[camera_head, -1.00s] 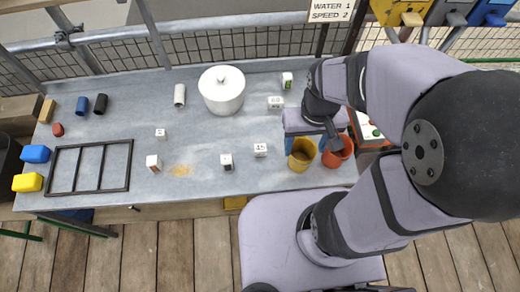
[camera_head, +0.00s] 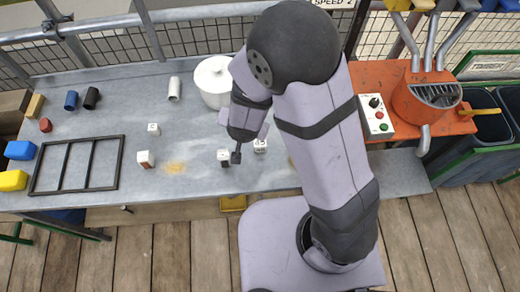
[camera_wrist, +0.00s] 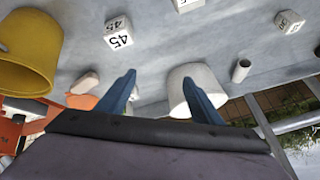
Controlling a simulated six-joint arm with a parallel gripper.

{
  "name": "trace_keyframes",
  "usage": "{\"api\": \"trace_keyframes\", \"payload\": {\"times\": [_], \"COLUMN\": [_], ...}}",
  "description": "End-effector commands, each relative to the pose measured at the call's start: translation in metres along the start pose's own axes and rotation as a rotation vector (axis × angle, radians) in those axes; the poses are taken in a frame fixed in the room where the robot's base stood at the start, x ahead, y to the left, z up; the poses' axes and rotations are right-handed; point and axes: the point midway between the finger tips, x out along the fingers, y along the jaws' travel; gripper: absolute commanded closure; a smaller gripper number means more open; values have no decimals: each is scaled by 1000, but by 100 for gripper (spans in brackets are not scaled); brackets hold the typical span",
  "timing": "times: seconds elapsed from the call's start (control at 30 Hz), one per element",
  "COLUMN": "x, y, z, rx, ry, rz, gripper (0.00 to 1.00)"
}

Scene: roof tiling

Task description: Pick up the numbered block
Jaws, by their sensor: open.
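Several small white numbered blocks stand on the grey table (camera_head: 110,110). In the head view, one marked 45 (camera_head: 260,146) is just right of my gripper (camera_head: 237,155). A white block with a dark side (camera_head: 223,157) is close to the gripper's left, one with a red side (camera_head: 145,159) is farther left, and one marked 2 (camera_head: 153,129) is behind that. In the wrist view, the 45 block (camera_wrist: 118,36) is beyond the fingers, upper left of them. My gripper (camera_wrist: 160,78) is open with nothing between its blue fingers.
A white lidded pot (camera_head: 212,82) stands behind my arm. A dark frame (camera_head: 77,165) lies at the left, with blue and yellow blocks beside it. In the wrist view a yellow cup (camera_wrist: 30,50) is at the left. An orange machine (camera_head: 425,98) stands at the right.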

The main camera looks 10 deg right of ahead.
Motion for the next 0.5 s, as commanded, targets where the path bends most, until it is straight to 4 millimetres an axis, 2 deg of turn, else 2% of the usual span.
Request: {"api": "trace_keyframes", "payload": {"times": [0.03, 0.2, 0.37, 0.5], "x": [21, 46, 47, 38], "y": [5, 26, 50, 67], "z": [13, 21, 29, 51], "rx": [12, 53, 24, -64], "ry": [59, 317, 572, 810], "rz": [25, 112, 180, 204], "gripper": [40, 40, 40, 40]}}
